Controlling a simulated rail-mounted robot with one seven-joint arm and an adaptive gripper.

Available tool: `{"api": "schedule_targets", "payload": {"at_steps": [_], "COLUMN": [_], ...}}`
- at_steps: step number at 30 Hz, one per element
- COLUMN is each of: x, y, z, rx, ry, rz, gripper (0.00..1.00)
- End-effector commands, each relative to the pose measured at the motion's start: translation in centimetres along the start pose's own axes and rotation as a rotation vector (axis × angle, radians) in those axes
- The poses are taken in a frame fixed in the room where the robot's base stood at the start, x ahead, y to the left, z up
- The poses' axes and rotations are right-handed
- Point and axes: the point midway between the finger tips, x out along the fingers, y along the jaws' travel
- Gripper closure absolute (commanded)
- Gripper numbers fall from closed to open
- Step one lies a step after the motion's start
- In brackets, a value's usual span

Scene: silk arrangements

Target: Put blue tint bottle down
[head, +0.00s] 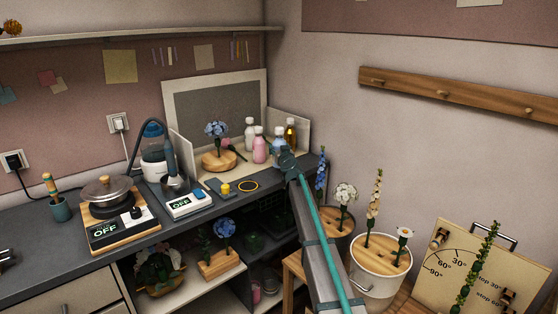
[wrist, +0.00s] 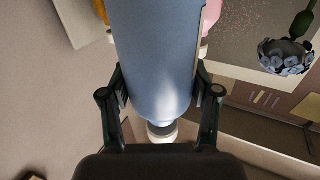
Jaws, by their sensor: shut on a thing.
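The blue tint bottle (wrist: 157,55) fills the middle of the wrist view, between the two fingers of my gripper (wrist: 159,88). The fingers are shut on its sides. In the head view the blue bottle (head: 279,141) shows at the right end of the counter, just behind my gripper (head: 288,158), which hides its lower part. I cannot tell whether its base touches the surface. A pink bottle (head: 259,150) stands to its left and an amber bottle (head: 290,134) behind it to the right. White bottles (head: 250,131) stand further back.
A wooden disc with a blue flower (head: 217,160) stands left of the bottles. A grey framed panel (head: 215,105) is behind. White bucket (head: 379,275) with flowers stands below right.

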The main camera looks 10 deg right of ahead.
Motion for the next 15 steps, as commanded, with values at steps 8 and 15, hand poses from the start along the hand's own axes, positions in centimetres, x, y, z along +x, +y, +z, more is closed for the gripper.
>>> {"api": "schedule_targets", "payload": {"at_steps": [8, 15], "x": [1.1, 1.0], "y": [0.1, 0.1], "z": [2.2, 4.3], "rx": [0.001, 0.0], "ry": [0.0, 0.001], "rz": [0.001, 0.001], "gripper": [0.87, 0.87]}}
